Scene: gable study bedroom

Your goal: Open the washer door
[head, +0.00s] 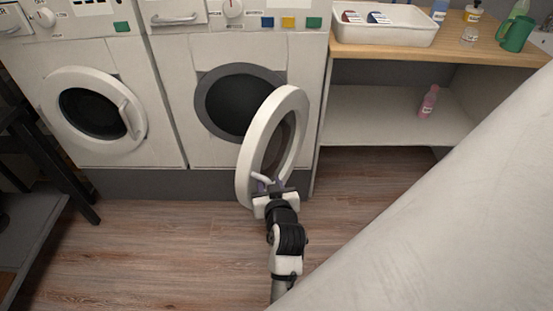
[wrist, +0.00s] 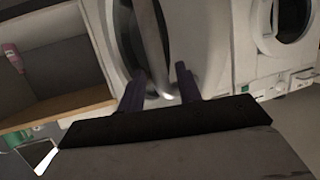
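The right-hand washer (head: 180,100) has its round door (head: 247,150) swung far out from the dark drum opening (head: 232,104). The door stands nearly edge-on, hinged at its right side. My gripper (head: 267,187) is at the lower part of the door, by the pale handle (head: 260,178). In the wrist view the two fingers (wrist: 161,88) stand apart, with the pale door (wrist: 150,35) just beyond them. A bright bit shows between the fingers; I cannot tell whether either finger touches the handle.
A second machine on the left has a shut round door (head: 92,112). A wooden counter (head: 460,50) with a white tray (head: 385,38) stands at right, over a shelf with a pink bottle (head: 428,101). Floor (head: 160,240) at left front is clear.

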